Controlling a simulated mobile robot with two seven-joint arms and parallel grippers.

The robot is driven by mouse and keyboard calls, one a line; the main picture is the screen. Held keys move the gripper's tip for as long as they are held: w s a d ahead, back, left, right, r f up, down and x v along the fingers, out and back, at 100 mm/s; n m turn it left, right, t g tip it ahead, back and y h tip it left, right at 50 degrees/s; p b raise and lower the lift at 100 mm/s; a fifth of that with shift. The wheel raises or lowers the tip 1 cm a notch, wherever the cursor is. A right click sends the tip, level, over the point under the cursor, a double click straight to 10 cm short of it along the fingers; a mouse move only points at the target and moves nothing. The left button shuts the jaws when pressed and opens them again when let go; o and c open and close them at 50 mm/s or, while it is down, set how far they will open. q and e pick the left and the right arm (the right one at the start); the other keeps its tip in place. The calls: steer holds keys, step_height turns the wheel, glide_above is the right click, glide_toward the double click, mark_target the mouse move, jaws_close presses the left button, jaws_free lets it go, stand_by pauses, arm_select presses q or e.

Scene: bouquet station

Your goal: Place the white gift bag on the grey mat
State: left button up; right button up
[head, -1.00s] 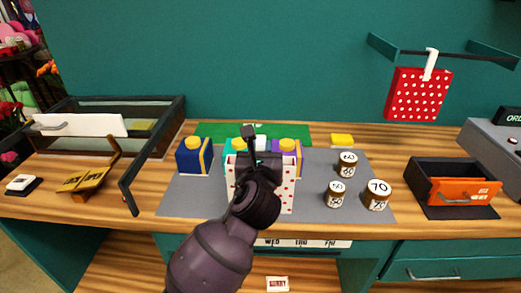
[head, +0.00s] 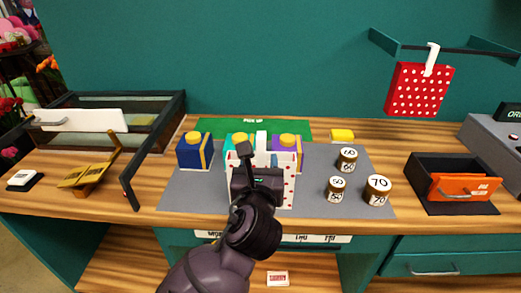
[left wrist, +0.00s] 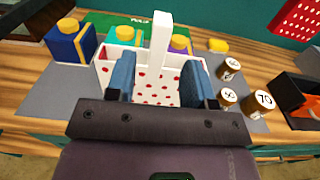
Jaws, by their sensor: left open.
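The white gift bag with red dots (head: 290,172) stands upright on the grey mat (head: 190,200), near the mat's front edge. Its white handle (head: 261,141) stands up above it. In the left wrist view the bag (left wrist: 155,90) and its handle (left wrist: 162,45) show between the fingers. My left gripper (head: 259,160) is open in front of the bag and hides part of its front. In the left wrist view its two blue-grey fingers (left wrist: 158,70) are apart, one on each side of the bag's middle. Whether they touch it I cannot tell. My right gripper is not in view.
Brown weights (head: 378,190) stand on the mat's right part. A red dotted bag (head: 418,92) hangs at the right. An open black tray with an orange piece (head: 462,187) is at the right.

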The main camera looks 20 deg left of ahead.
arm_select(q)
steer(key=v, duration=0.5)
steer(key=s+a+f+n+g+h, duration=0.2)
steer(key=a+f+n, duration=0.1)
steer(key=f+n, duration=0.55)
steer(key=s+a+f+n+g+h, duration=0.1)
steer(key=a+f+n+g+h, duration=0.1)
steer(key=f+n, duration=0.65)
steer(key=s+a+f+n, duration=0.4)
steer(key=s+f+n, duration=0.1)
steer(key=f+n, duration=0.2)
steer(key=s+a+f+n+g, duration=0.1)
steer(key=s+a+f+n, duration=0.3)
steer(key=f+n, duration=0.3)
steer(key=shift+s+a+f+n+g+h, duration=0.2)
steer(key=shift+s+a+n+g+h, duration=0.15)
steer(key=shift+s, duration=0.35)
steer(key=shift+d, duration=0.1)
